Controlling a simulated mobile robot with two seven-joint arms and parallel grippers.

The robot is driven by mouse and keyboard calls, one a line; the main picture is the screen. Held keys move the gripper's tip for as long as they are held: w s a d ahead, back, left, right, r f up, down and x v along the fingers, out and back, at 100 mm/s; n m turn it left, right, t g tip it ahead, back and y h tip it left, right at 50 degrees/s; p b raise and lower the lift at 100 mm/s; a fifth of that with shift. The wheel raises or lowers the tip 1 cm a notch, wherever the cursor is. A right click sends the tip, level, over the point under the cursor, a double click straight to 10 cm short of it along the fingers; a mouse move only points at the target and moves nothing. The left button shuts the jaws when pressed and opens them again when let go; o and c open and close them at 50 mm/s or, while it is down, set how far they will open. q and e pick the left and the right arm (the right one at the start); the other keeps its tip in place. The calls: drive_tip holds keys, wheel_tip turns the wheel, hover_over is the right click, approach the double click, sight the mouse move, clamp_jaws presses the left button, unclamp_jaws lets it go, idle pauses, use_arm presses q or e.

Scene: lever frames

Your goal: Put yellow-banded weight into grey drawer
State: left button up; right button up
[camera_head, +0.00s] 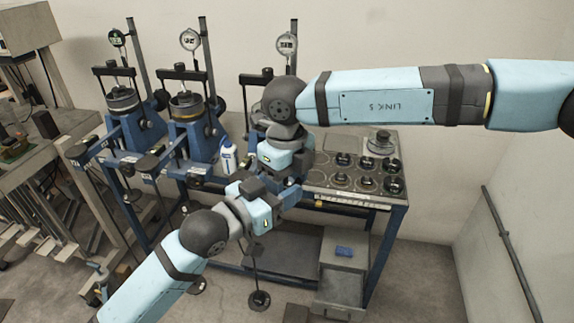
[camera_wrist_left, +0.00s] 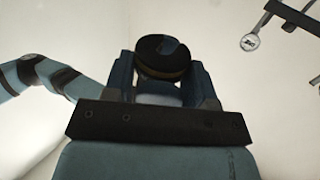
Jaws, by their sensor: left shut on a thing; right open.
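My left gripper (camera_head: 288,196) comes in from the lower left and is in front of the table's front edge. In the left wrist view my left gripper (camera_wrist_left: 165,85) is shut on a dark slotted round weight (camera_wrist_left: 160,48) with a dull yellowish band along its lower rim. In the head view the weight is hidden or too small to make out. My right gripper (camera_head: 296,172) is open and close beside the left one; its fingertips are hard to separate. The grey drawer unit (camera_head: 340,291) stands low under the table's right side, with a small blue thing (camera_head: 344,252) on it.
Several dark weights (camera_head: 366,183) sit in a tray (camera_head: 385,200) on the table's right. Blue test frames with dial gauges (camera_head: 190,40) stand along the wall at the left and middle. A white bottle (camera_head: 228,158) stands between them.

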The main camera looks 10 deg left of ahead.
drive_tip(key=shift+f, duration=0.1)
drive_tip(key=c, duration=0.7)
use_arm(q)
drive_tip(key=o, duration=1.1)
drive_tip(key=shift+o, duration=0.2)
